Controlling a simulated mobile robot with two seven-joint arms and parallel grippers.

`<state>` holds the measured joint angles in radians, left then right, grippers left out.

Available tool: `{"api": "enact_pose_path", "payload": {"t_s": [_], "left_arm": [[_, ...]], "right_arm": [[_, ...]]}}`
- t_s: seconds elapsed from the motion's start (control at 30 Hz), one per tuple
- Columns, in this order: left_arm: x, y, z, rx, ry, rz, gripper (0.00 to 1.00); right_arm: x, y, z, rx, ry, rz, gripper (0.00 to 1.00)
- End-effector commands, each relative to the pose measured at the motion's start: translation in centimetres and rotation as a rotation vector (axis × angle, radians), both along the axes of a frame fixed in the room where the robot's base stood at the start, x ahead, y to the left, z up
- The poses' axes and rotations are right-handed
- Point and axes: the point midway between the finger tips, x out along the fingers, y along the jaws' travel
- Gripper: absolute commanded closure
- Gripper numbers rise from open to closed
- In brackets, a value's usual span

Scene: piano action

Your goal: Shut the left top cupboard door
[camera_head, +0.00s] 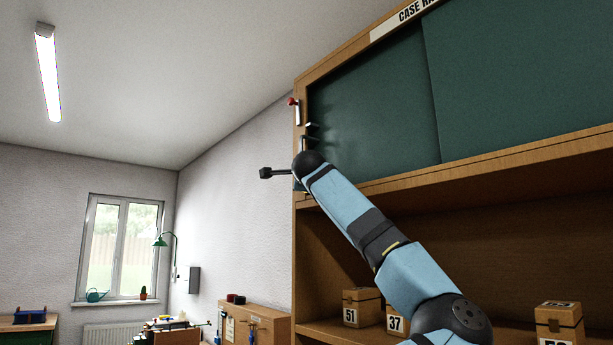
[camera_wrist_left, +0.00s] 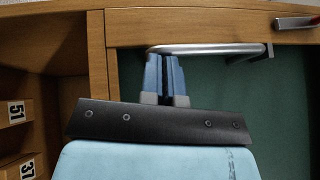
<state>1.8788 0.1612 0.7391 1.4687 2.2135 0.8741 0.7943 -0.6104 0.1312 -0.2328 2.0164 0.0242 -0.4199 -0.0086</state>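The left top cupboard door (camera_head: 375,105) is a dark green panel whose left edge lies close to the wooden frame post. It also shows in the left wrist view (camera_wrist_left: 285,95); whether a narrow gap remains at the post, I cannot tell. A metal bar handle (camera_wrist_left: 210,49) stands off the door beside the post. My left gripper (camera_wrist_left: 165,58) has its fingers close together, with their tips at one end of the bar; touch is not clear. In the head view the gripper is largely hidden behind my arm. My right gripper is not in view.
A red-tipped metal piece (camera_head: 298,112) sits on the post above the handle. The right green panel (camera_head: 520,75) adjoins the left one. Below is an open shelf with numbered wooden boxes (camera_head: 360,308). Free room lies left of the cupboard.

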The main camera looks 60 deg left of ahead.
Motion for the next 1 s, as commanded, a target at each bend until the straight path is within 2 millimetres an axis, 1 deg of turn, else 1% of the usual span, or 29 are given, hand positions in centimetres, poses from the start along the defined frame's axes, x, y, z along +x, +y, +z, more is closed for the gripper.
{"api": "enact_pose_path", "payload": {"t_s": [0.17,0.27,0.4,0.6,0.7,0.83,1.0], "left_arm": [[0.1,-0.2,-0.1,0.001,0.001,0.002,1.0],[0.5,-1.1,-0.4,0.003,0.001,0.001,1.0],[1.3,-3.1,-0.9,0.005,0.001,0.004,1.0],[-0.6,-7.6,-1.5,0.004,-0.003,0.006,1.0],[-1.3,-9.4,-1.7,0.004,-0.003,0.006,1.0],[-1.9,-11.1,-1.9,0.004,-0.001,0.007,1.0],[-2.3,-12.1,-2.0,0.003,0.0,0.008,1.0]], "right_arm": [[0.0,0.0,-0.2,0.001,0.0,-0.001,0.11],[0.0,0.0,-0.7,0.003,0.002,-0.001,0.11],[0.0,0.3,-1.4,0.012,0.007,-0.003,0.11],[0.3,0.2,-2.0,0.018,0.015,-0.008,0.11],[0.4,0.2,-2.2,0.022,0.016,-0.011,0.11],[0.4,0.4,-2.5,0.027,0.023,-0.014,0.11],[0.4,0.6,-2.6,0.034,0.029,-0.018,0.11]]}}
